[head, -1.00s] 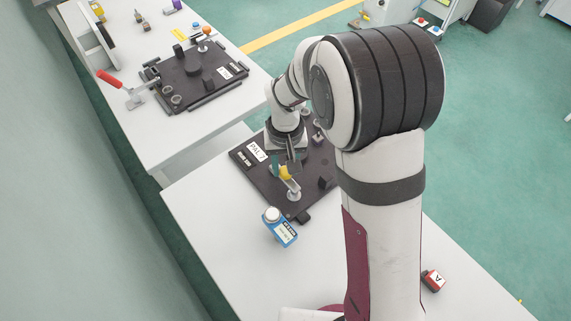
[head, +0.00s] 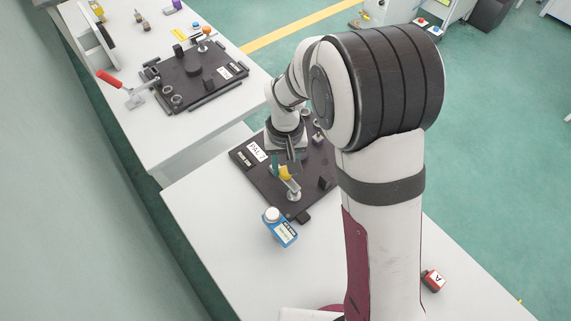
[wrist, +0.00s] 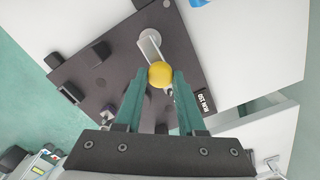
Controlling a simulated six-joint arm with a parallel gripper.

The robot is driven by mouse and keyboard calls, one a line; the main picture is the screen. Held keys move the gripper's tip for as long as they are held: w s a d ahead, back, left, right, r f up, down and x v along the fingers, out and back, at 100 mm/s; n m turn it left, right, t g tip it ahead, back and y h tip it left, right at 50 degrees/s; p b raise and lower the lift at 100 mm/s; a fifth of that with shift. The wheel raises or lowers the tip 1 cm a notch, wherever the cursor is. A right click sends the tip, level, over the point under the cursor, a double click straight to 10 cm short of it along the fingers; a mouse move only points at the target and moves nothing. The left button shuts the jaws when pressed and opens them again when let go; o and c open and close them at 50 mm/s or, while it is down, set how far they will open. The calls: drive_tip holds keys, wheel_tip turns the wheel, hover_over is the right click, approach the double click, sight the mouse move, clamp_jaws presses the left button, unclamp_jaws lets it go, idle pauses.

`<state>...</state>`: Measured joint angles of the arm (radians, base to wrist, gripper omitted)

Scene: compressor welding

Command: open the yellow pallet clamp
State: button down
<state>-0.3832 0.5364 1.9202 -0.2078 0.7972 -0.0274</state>
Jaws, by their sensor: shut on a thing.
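The yellow pallet clamp has a round yellow knob (wrist: 160,73) at the end of a short pale lever (wrist: 149,45). It stands on the dark pallet marked "PAL 7" (head: 257,151) on the near table. The yellow knob also shows in the head view (head: 286,173). My gripper (wrist: 160,80) has its teal fingers on both sides of the knob and is shut on it. In the head view my arm covers the right part of the pallet.
A blue-labelled bottle (head: 280,227) stands near the pallet on the white table (head: 225,245). A red block (head: 433,279) lies to the right.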

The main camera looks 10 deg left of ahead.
drive_tip(key=shift+a+n, duration=0.1)
drive_tip(key=shift+n, duration=0.2)
drive_tip(key=n, duration=0.2)
drive_tip(key=s+n, duration=0.1)
drive_tip(key=shift+a+n, duration=0.3)
drive_tip(key=shift+n, duration=0.1)
drive_tip(key=n, duration=0.2)
drive_tip(key=s+n, duration=0.1)
drive_tip(key=n, duration=0.1)
drive_tip(key=shift+s+a+n, duration=0.15)
drive_tip(key=shift+s+n, duration=0.05)
drive_tip(key=shift+n, duration=0.1)
drive_tip(key=n, duration=0.2)
drive_tip(key=s+n, duration=0.1)
drive_tip(key=n, duration=0.1)
drive_tip(key=shift+s, duration=0.15)
drive_tip(key=shift+s+d+n, duration=0.15)
drive_tip(key=shift+n, duration=0.65)
drive_tip(key=shift+s+d+n, duration=0.2)
drive_tip(key=shift+n, duration=0.6)
drive_tip(key=shift+s+d+n, duration=0.15)
drive_tip(key=shift+n, duration=0.65)
drive_tip(key=c, duration=0.5)
unclamp_jaws()
drive_tip(key=shift+s, duration=0.1)
